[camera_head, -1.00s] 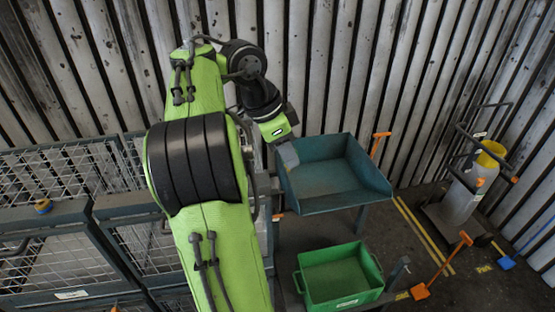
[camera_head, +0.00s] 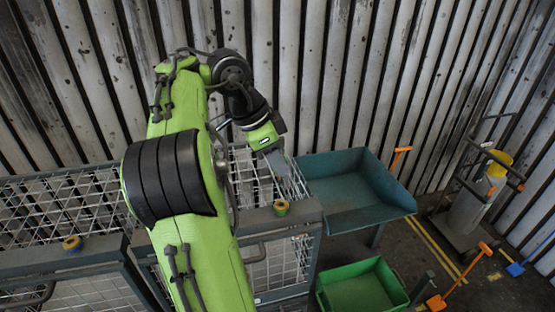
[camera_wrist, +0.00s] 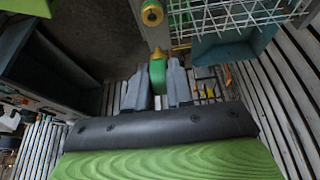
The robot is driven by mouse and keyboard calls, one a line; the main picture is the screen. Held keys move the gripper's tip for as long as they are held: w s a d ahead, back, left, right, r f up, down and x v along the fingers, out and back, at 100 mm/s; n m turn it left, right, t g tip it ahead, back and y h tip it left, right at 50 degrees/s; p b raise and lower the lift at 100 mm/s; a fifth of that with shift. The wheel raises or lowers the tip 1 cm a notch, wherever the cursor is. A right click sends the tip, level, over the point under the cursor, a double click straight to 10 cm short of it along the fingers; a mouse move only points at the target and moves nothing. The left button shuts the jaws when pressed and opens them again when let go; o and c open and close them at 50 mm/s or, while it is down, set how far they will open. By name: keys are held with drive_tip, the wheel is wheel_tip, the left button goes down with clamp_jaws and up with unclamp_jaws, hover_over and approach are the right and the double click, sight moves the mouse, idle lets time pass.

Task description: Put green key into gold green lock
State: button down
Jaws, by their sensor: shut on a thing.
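My gripper (camera_wrist: 158,88) is shut on the green key (camera_wrist: 158,72), which stands between its two grey fingers in the wrist view. A gold part shows at the key's far end. In the head view my gripper (camera_head: 277,163) is above the right mesh cage, and the key cannot be made out there. The gold green lock (camera_head: 281,207) sits on the cage's front top rail, below and apart from my gripper. It also shows at the top of the wrist view (camera_wrist: 152,13), beyond the key.
Another gold lock with a bluish middle (camera_head: 72,243) sits on the left cage rail. A blue tray table (camera_head: 345,205) stands right of the cage, with a green crate (camera_head: 362,290) in front. A corrugated wall (camera_head: 400,80) closes the back.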

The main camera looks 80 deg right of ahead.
drive_tip(key=shift+w+f, duration=0.1)
drive_tip(key=shift+w, duration=0.1)
drive_tip(key=x, duration=0.3)
drive_tip(key=shift+s+a, duration=0.2)
drive_tip(key=shift+a, duration=0.1)
drive_tip(key=shift+w+f, duration=0.15)
drive_tip(key=shift+f, duration=0.1)
drive_tip(key=shift+b+x, duration=0.5)
drive_tip(key=shift+x, duration=0.45)
wheel_tip(320, 180, down, 2)
drive_tip(key=shift+w+a+f+b, duration=0.1)
drive_tip(key=shift+w+a+b, duration=0.1)
drive_tip(key=shift+b, duration=0.6)
drive_tip(key=shift+f+b, duration=0.6)
drive_tip(key=shift+b, duration=0.05)
drive_tip(key=shift+f, duration=0.15)
